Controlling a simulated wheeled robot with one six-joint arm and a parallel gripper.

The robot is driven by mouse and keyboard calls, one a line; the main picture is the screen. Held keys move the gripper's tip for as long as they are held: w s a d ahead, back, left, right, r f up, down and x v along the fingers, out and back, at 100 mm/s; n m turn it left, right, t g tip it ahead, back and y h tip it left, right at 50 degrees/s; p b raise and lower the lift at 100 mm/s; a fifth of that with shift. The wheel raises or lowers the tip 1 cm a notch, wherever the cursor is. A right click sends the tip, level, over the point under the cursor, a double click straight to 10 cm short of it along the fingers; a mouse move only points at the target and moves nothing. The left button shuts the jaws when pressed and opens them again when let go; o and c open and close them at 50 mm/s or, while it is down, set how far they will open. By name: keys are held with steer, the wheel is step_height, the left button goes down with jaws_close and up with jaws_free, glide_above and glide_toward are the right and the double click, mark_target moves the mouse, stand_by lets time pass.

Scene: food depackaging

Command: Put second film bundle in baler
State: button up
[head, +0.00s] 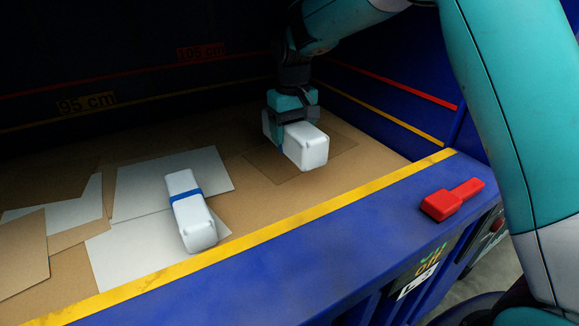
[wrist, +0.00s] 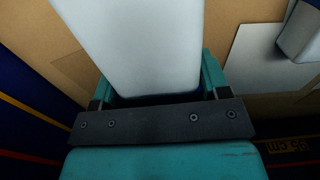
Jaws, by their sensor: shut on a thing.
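My gripper (head: 290,119) is inside the blue baler (head: 300,255), at the right of its chamber. It is shut on a white film bundle (head: 306,148), which also fills the top middle of the wrist view (wrist: 130,45). The held bundle is low over a brown cardboard sheet; I cannot tell whether it touches it. Another white film bundle (head: 197,222) with a blue band lies on pale sheets to the left, near the front edge. Part of it shows at the upper right of the wrist view (wrist: 301,35).
Cardboard and pale sheets (head: 140,240) cover the chamber floor. A yellow-striped front edge (head: 300,222) runs across the opening. A red handle (head: 450,200) sits on the blue ledge at right. Dark walls carry red and yellow height lines. Floor between the two bundles is clear.

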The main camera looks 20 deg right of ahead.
step_height(320, 180, down, 10)
stand_by(0.4)
steer(key=shift+f, duration=0.15)
steer(key=o, duration=1)
steer(key=shift+c, duration=0.2)
step_height(320, 180, up, 12)
steer(key=shift+f, duration=0.1)
steer(key=s+a+r+n+y+p, duration=0.1)
steer(key=s+r, duration=0.1)
steer(key=s, duration=0.9)
steer(key=s+a+r+n+y, duration=0.1)
steer(key=s+a+r+n, duration=0.1)
steer(key=s, duration=0.8)
steer(key=s+a+r+n+y+p, duration=0.1)
steer(key=s+a+r+n+y, duration=0.1)
steer(key=s, duration=0.9)
steer(key=shift+s+r+p, duration=0.3)
steer(key=shift+r+p, duration=0.05)
steer(key=shift+r, duration=0.05)
